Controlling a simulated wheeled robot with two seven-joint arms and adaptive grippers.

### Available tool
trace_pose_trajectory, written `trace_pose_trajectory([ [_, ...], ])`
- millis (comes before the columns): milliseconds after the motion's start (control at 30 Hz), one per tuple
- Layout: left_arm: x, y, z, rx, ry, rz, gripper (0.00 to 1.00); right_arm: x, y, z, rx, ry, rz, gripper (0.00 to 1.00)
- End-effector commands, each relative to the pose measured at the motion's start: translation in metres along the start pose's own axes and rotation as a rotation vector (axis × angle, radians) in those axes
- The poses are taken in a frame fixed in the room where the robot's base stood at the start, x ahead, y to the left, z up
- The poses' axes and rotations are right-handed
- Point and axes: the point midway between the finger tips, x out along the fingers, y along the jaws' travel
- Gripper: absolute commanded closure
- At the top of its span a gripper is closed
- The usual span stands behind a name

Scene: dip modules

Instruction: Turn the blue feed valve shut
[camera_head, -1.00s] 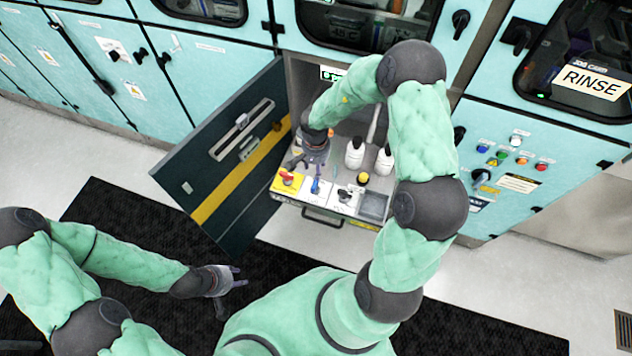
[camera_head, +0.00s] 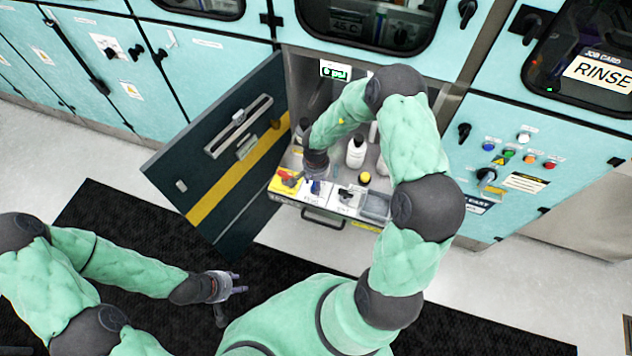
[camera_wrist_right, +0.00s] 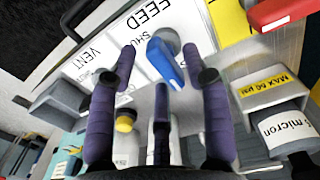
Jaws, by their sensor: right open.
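The blue feed valve handle (camera_wrist_right: 165,62) sits on a white plate marked FEED and SHUT in the right wrist view. In the head view the handle (camera_head: 316,187) is small and partly covered by my right gripper (camera_head: 313,178). In the wrist view the spread fingers of my right gripper (camera_wrist_right: 159,62) stand around the handle, one on each side and a third below it in the picture. Whether any finger touches it I cannot tell. The gripper is open. My left gripper (camera_head: 236,283) is open and empty above the black mat, away from the valves.
A red handle (camera_head: 290,179) on a yellow plate stands left of the blue one, a black valve (camera_head: 346,196) right of it. White bottles (camera_head: 355,153) stand behind. The open cabinet door (camera_head: 205,180) bounds the left side. The black mat (camera_head: 110,215) lies in front.

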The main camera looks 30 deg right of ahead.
Motion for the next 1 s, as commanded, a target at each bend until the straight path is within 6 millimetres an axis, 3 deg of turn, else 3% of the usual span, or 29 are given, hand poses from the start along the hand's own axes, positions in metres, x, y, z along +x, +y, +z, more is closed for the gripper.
trace_pose_trajectory([
  [100, 0.000, 0.000, 0.000, 0.000, 0.000, 0.000, 0.60, 0.000, 0.000, 0.000, 0.000, 0.000, 0.000, 0.51],
  [300, 0.000, 0.000, 0.000, 0.000, 0.000, 0.000, 0.60, 0.000, 0.000, 0.000, 0.000, 0.000, 0.000, 1.00],
  [667, -0.008, 0.003, 0.000, 0.000, 0.000, 0.000, 0.60, -0.002, 0.000, 0.001, 0.012, -0.001, 0.000, 1.00],
  [1000, -0.048, 0.017, 0.002, 0.000, 0.000, 0.000, 0.60, -0.006, 0.000, 0.002, 0.117, -0.004, 0.001, 1.00],
])
